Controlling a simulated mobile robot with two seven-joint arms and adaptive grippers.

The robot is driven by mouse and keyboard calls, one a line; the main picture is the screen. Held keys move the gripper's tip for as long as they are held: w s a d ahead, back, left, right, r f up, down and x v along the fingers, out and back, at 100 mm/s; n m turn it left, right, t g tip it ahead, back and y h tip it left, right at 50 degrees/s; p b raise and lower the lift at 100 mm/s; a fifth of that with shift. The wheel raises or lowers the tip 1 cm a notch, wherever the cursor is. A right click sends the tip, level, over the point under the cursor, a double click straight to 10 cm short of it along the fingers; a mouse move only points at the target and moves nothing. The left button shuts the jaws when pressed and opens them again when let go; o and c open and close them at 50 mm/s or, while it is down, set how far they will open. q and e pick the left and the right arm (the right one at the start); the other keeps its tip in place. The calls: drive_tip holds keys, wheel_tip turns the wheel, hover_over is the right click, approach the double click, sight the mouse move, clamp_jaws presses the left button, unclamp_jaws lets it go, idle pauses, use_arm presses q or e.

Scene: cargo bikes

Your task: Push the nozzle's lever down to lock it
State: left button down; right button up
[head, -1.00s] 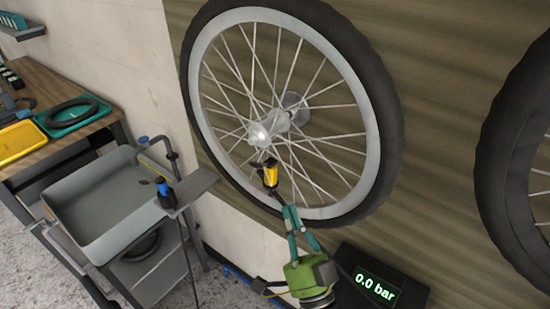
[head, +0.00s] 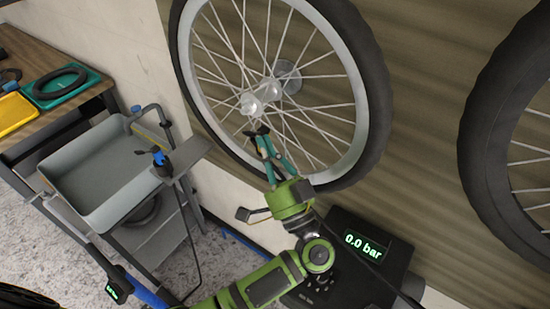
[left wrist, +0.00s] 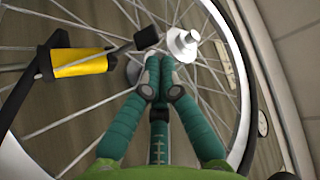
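The yellow-and-black nozzle (left wrist: 82,62) sits at the wheel's rim and spokes, left of my fingers in the left wrist view. Its lever ends in a black tip (left wrist: 147,37), sticking out to the right, just above my fingertips. Whether they touch is unclear. In the head view my gripper hides most of the nozzle; only dark parts (head: 252,132) show by the fingertips. My left gripper (head: 263,142) has its teal fingers together, with nothing seen between them; it also shows in the left wrist view (left wrist: 158,68). My right gripper is not in view.
The wheel (head: 377,95) hangs before a brown wall panel, with a second wheel (head: 480,150) at right. A pump display (head: 363,246) reads 0.0 bar below. A grey basin (head: 75,160) and a blue-and-black nozzle on a bracket (head: 160,158) are at left.

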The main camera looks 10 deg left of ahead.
sight(249, 134)
use_arm(q)
drive_tip(key=x, duration=0.3)
drive_tip(key=shift+p, duration=0.35)
drive_tip(key=shift+f, duration=0.1)
